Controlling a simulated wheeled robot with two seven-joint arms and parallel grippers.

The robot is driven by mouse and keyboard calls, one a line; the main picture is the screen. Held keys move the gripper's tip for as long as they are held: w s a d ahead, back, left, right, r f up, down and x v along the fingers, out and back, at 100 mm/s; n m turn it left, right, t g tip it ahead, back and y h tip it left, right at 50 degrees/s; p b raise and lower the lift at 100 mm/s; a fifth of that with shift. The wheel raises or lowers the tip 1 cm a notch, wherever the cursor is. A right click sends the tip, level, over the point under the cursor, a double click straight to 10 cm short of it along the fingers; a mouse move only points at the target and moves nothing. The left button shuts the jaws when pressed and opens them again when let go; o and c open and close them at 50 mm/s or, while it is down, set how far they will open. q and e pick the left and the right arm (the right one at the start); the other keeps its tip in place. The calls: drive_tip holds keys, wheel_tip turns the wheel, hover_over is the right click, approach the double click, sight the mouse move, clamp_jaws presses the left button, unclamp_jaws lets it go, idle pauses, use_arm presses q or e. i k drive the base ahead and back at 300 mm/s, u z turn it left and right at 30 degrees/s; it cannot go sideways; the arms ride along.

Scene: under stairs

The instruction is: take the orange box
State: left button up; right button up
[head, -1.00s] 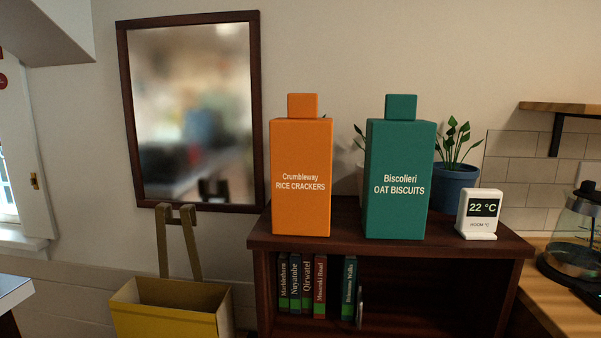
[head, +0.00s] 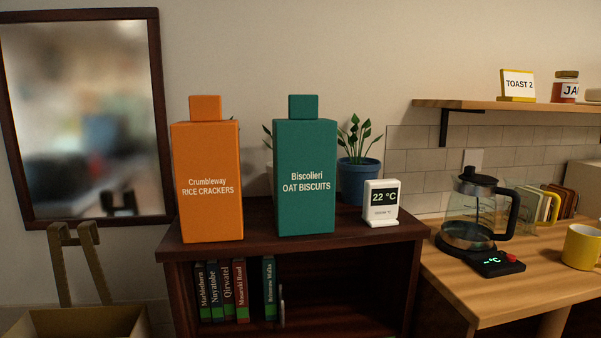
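The orange box (head: 208,205) stands upright on the left part of the dark wooden cabinet top (head: 255,240) in the head view. It is tall, with a narrower square top piece, and its label reads "Crumbleway RICE CRACKERS". It stands apart from a similar teal box (head: 307,210) on its right, labelled "Biscolieri OAT BISCUITS". Neither of my grippers shows in the head view.
A white thermometer display (head: 381,202) and a plant in a blue pot (head: 358,182) stand right of the teal box. Books (head: 225,292) fill part of the shelf below. A wooden counter (head: 480,287) holds a glass coffee pot (head: 470,218) and yellow mug (head: 581,246).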

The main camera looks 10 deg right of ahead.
sight(205, 148)
drive_tip(key=u, duration=1)
drive_tip(key=i, duration=0.45)
drive_tip(key=z, duration=0.35)
